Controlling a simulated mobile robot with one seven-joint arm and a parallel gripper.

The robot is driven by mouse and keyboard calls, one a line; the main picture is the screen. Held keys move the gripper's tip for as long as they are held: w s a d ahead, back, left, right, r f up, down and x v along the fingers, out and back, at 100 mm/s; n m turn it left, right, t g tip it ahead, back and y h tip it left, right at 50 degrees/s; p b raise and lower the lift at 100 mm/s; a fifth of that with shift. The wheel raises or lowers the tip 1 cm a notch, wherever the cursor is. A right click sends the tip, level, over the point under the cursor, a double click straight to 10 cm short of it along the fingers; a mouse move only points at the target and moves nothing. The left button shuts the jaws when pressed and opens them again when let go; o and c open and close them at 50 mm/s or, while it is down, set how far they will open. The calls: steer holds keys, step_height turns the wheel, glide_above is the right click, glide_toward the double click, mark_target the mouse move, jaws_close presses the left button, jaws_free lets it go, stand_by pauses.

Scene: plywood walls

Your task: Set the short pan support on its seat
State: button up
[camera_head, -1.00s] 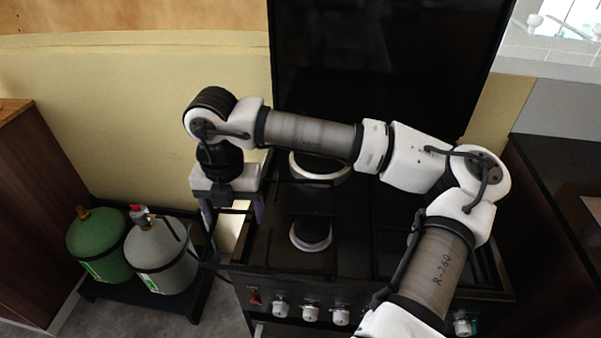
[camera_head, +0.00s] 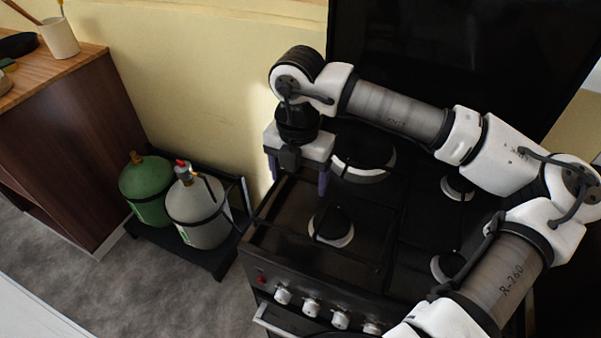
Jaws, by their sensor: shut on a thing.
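The gas stove (camera_head: 290,268) is black, with a dark hob and round burners. My gripper (camera_head: 298,176) is over the back left part of the hob, pointing down. Its fingers are shut on the short pan support (camera_head: 268,208), a thin dark frame at the hob's left side. The support is hard to tell from the black hob, and the gripper hides part of it. The front left burner (camera_head: 331,227) lies to the right and in front of the fingers. I cannot tell whether the support touches its seat.
A green gas bottle (camera_head: 147,188) and a grey gas bottle (camera_head: 198,208) stand on a low black rack left of the stove. A wooden cabinet (camera_head: 75,130) is at the far left. The raised black lid (camera_head: 420,60) stands behind the hob. My arm crosses above the right burners.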

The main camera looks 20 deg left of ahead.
steer(key=shift+w+f+b, duration=0.1)
steer(key=shift+b, duration=0.4)
step_height(320, 180, down, 4)
steer(key=b, duration=0.4)
steer(key=shift+b, duration=0.3)
steer(key=shift+b, duration=0.35)
steer(key=shift+f+b, duration=1.75)
steer(key=shift+b, duration=0.25)
steer(key=shift+s+f+b, duration=0.2)
steer(key=shift+f+b, duration=0.25)
steer(key=o, duration=1.7)
steer(key=shift+s, duration=0.1)
steer(key=shift+r, duration=0.4)
step_height(320, 180, up, 14)
steer(key=shift+f, duration=0.1)
